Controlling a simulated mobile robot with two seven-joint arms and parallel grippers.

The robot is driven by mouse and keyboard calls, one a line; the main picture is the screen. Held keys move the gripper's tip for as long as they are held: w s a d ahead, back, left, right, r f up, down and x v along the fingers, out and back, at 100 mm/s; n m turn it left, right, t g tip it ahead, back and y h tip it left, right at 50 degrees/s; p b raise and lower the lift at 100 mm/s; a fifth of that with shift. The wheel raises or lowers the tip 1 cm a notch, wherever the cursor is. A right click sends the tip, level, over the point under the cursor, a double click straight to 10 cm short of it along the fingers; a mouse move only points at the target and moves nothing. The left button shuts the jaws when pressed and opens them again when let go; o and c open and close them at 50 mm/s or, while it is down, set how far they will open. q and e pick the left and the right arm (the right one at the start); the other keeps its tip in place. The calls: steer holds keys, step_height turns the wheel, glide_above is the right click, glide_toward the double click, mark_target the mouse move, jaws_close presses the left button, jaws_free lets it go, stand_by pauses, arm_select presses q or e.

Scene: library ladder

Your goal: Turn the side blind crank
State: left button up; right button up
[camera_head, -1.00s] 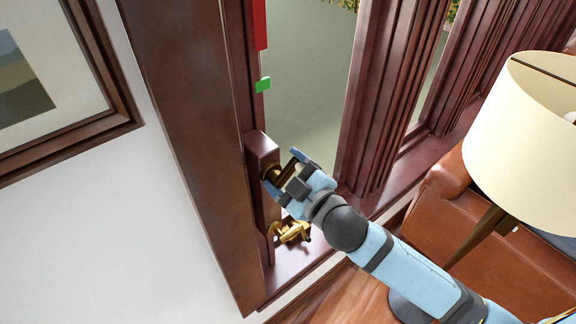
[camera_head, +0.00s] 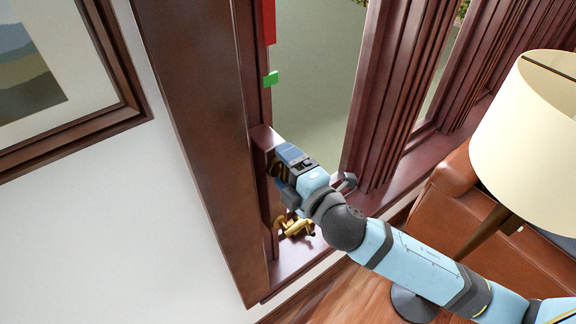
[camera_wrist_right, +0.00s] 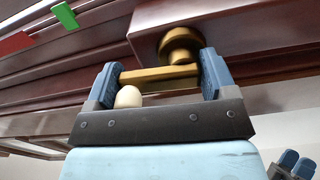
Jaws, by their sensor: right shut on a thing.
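The brass crank (camera_wrist_right: 160,74) has a round hub (camera_wrist_right: 180,42) on a dark wooden box (camera_head: 263,137) at the window's left side. Its arm runs between the fingers of my right gripper (camera_wrist_right: 160,80), with a cream knob (camera_wrist_right: 128,97) near the left finger. In the head view my right gripper (camera_head: 281,162) is at the box and hides most of the crank. It is shut on the crank. A red blind strip (camera_head: 269,20) hangs above a green marker (camera_head: 271,79). Blue fingertips, apparently my left gripper's (camera_wrist_right: 288,163), show small in the wrist view's corner.
A brass fitting (camera_head: 296,226) stands on the sill just below my right gripper. A wooden window post (camera_head: 375,100) rises to the right. A cream lamp (camera_head: 530,140) and a brown leather seat (camera_head: 470,235) stand at right. A framed picture (camera_head: 100,120) hangs at left.

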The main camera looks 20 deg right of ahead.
steer(key=shift+n, duration=0.4)
steer(key=o, duration=0.9)
steer(key=shift+c, duration=0.2)
steer(key=shift+a, duration=0.1)
steer(key=shift+s, duration=0.15)
steer(key=b+v, duration=0.2)
steer(key=v, duration=1.1)
steer(key=shift+s, duration=0.3)
